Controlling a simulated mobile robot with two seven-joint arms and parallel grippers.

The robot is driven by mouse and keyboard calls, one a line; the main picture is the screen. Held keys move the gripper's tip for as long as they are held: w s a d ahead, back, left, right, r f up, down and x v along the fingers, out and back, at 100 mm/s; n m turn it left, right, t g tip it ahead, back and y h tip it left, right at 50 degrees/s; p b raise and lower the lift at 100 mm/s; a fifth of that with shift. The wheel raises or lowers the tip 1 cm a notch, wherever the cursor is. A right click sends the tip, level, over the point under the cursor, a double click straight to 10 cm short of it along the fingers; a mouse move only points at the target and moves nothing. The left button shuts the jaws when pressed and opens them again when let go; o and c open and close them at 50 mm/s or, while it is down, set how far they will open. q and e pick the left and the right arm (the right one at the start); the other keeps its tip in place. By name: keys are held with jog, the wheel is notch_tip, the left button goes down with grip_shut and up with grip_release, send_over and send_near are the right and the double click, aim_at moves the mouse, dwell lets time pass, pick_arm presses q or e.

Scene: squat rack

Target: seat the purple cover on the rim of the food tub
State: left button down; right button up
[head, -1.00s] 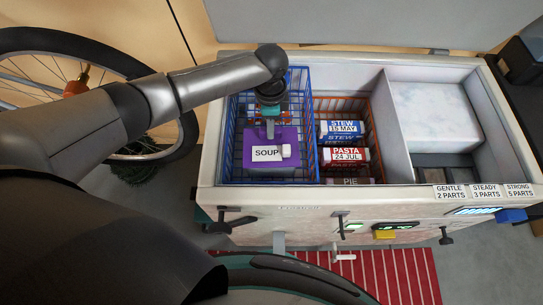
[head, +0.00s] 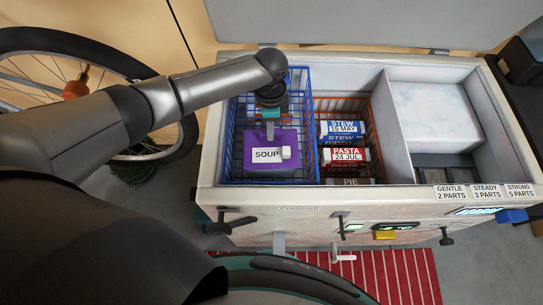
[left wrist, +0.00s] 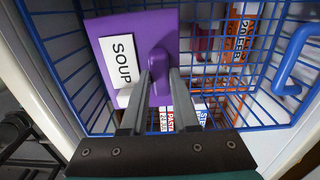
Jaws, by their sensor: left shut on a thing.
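The purple cover (head: 287,138) is in the blue wire basket at the left of the chest, with a white SOUP label (head: 266,154) on it. In the left wrist view the purple cover (left wrist: 187,55) lies under my fingers, its raised purple grip (left wrist: 159,60) between the fingertips. My left gripper (left wrist: 159,76) is shut on that grip; in the head view it comes down from above (head: 270,134). I cannot make out the food tub's rim; the cover hides what is below it, so I cannot tell whether they touch. My right gripper is not in view.
The blue basket (head: 316,100) closely surrounds the cover. An orange basket (head: 372,135) beside it holds STEW (head: 340,130), PASTA (head: 345,155) and PIE packs. A white-frosted block (head: 435,112) is at the right. The raised lid (head: 350,22) stands behind.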

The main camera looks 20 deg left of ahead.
pick_arm(q)
jog(key=shift+f, duration=0.2)
jog(key=c, duration=0.6)
grip_release()
notch_tip(320, 180, up, 15)
jog(key=p, duration=0.4)
jog(key=shift+r, duration=0.15)
dwell(0.4)
